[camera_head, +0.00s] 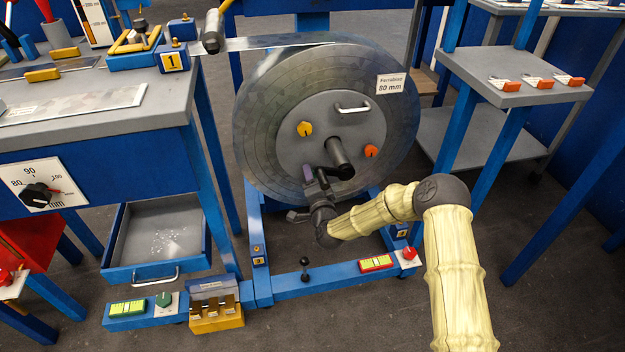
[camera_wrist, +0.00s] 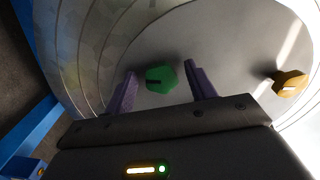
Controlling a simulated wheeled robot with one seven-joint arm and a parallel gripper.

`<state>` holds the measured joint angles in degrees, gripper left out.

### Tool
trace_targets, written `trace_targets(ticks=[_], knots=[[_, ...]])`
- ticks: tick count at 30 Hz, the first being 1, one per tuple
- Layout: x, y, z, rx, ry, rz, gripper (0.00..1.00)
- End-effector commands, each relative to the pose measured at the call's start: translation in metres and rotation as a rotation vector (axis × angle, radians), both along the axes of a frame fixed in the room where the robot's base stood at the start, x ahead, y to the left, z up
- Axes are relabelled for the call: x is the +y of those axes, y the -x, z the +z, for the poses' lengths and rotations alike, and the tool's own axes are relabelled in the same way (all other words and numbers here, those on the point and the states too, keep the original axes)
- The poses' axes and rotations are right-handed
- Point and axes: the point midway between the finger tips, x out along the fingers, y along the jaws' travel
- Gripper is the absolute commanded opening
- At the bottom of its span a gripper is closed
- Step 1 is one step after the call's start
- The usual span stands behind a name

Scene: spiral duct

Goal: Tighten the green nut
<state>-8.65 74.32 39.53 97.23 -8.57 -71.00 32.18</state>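The green nut (camera_wrist: 162,79) is on the grey face plate of the big reel, with a dark slot mark on it. My gripper (camera_wrist: 163,73) is open in the wrist view, its purple fingers on either side of the nut with a gap at each side. Whether the fingertips reach the nut's depth is hard to tell. In the head view my gripper (camera_head: 316,184) is at the lower left of the reel's hub plate and hides the green nut. A yellow nut (camera_head: 305,129) and an orange nut (camera_head: 371,151) are on the same plate.
A central shaft (camera_head: 340,158) sticks out of the reel (camera_head: 266,125) close to my gripper, and a handle (camera_head: 352,108) is above it. The blue stand's front bar (camera_head: 330,275) carries a black lever. An open drawer (camera_head: 158,240) is at the left.

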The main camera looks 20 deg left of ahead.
Motion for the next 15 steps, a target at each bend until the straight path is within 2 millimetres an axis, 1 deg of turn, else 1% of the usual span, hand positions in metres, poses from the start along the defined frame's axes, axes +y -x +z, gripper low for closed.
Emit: trace_targets(ticks=[9,11,15], knots=[[-0.001,0.002,0.001,-0.001,0.001,0.000,0.55],[-0.003,0.005,0.001,0.000,0.001,0.001,0.55],[-0.011,0.019,0.002,0.001,0.002,0.001,0.55]])
